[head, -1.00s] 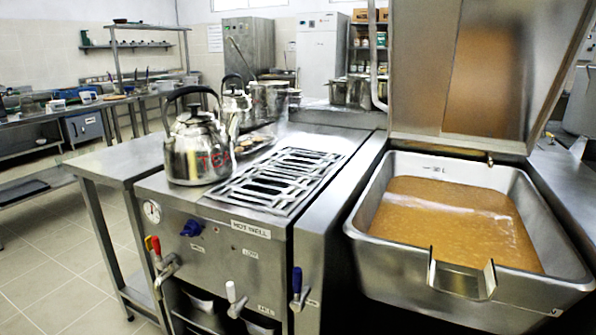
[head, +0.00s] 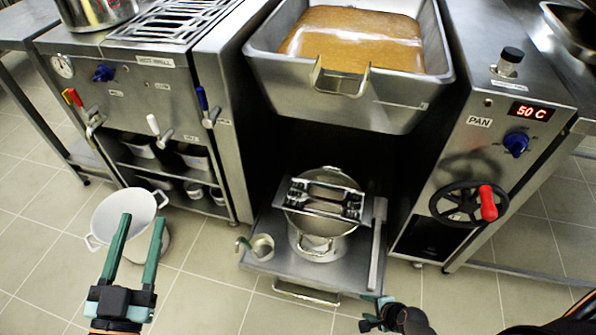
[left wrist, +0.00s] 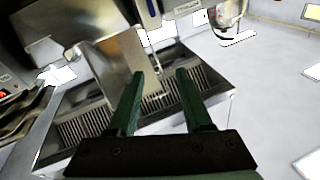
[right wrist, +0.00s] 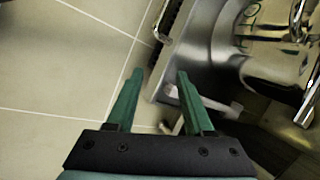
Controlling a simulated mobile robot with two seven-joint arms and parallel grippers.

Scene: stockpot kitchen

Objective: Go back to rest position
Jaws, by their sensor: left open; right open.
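My left gripper (head: 143,219) is at the lower left of the head view, open and empty, pointing away from me. A white pot on the floor shows just beyond its fingertips; I cannot tell how far apart they are. In the left wrist view my left gripper (left wrist: 160,74) has nothing between its fingers.
A low trolley (head: 262,222) carries a stockpot (head: 318,246) and a small cup (head: 262,247). Above is the tilting pan (head: 280,75) of brown liquid, with a red-handled wheel (head: 460,206) at right. Floor is clear between pot and trolley.

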